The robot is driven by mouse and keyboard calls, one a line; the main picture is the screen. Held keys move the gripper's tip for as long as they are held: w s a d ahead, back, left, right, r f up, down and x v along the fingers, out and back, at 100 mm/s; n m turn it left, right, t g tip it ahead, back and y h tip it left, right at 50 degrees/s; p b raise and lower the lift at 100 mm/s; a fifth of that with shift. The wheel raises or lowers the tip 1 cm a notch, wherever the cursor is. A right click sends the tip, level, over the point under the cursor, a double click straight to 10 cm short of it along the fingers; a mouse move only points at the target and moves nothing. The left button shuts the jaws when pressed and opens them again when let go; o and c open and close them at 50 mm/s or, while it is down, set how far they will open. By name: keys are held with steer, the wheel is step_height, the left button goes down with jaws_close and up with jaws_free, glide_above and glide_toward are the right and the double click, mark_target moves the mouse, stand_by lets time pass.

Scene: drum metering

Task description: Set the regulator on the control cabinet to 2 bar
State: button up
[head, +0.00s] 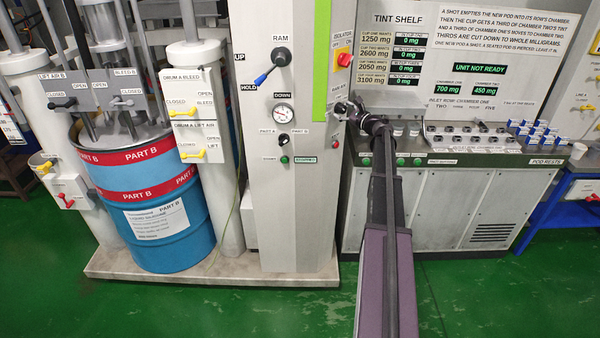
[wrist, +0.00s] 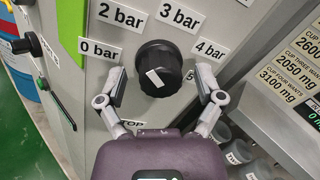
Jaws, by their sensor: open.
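The regulator is a black ribbed knob (wrist: 166,60) on the control cabinet (wrist: 112,165), in the upper middle of the wrist view. A short white mark on its face slants from upper left to lower right. Labels around it read 0 bar (wrist: 100,52), 2 bar (wrist: 120,16), 3 bar (wrist: 180,15) and 4 bar (wrist: 211,52); another at lower right is mostly hidden by a finger. My gripper (wrist: 161,88) is open, one finger on each side of the knob; I cannot tell whether either touches. In the head view my gripper (head: 350,108) is at the cabinet's right side, and I cannot make out the knob.
The tint shelf bench (head: 440,205) stands right of the cabinet, with cups (head: 414,131) close to my gripper. The green floor (head: 270,315) in front is clear.

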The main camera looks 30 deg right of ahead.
steer(key=m, duration=0.4)
steer(key=shift+m, duration=0.4)
steer(key=shift+s+m+p, duration=0.2)
steer(key=shift+m+p, duration=0.1)
steer(key=v, duration=1.3)
steer(key=a+f+n+g+y, duration=0.1)
steer(key=a+f+n+g, duration=0.2)
steer(key=a, duration=0.6)
steer(key=a+f+n+g+y+b, duration=0.1)
steer(key=a+f+n, duration=0.3)
steer(key=a, duration=0.5)
steer(key=a+f+n+g+b, duration=0.1)
steer(key=a+f+n+g, duration=0.3)
steer(key=a+n, duration=0.3)
steer(key=shift+a+f+g+y, duration=0.3)
steer(key=shift+a+y, duration=0.1)
steer(key=shift+a, duration=1.05)
